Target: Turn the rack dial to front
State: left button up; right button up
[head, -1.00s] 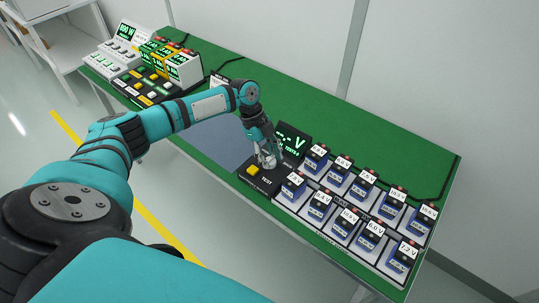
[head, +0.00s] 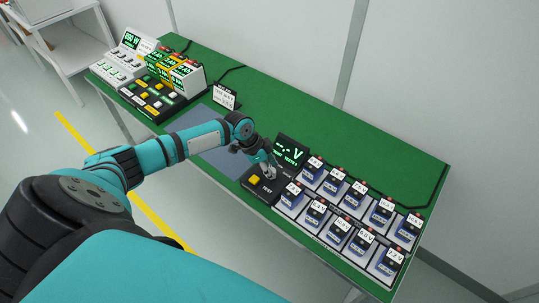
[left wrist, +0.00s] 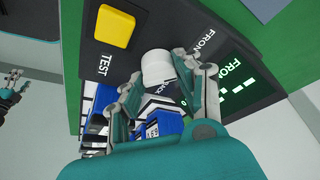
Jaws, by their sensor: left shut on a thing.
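The rack dial (left wrist: 157,68) is a pale round knob on the black tester panel (left wrist: 115,60). The word FRONT is printed on one side of it and RACK on another. My left gripper (left wrist: 154,72) is shut on the dial, with a finger on either side. In the head view my left gripper (head: 268,173) is low over the panel and hides most of the dial. The tester display (head: 291,152) shows dashes and V, and in the left wrist view its green text starts FRON. Part of my right gripper (left wrist: 14,84) shows small at the left edge.
A yellow TEST button (left wrist: 114,26) sits beside the dial. Two rows of blue batteries with voltage labels stand in a rack (head: 283,211) to the right. A blue-grey mat (head: 220,158) lies to the left. Lit instruments (head: 165,68) stand at the far left.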

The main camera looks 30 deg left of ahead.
pick_arm(q)
jog(key=shift+r+n+p, duration=0.15)
jog(key=shift+n+p, duration=0.2)
jog(key=shift+n, duration=0.15)
jog(key=o, duration=1.2)
jog(key=shift+c, duration=0.2)
jog(key=v, duration=1.2)
jog(key=shift+d, duration=0.25)
jog(key=shift+s, duration=0.1)
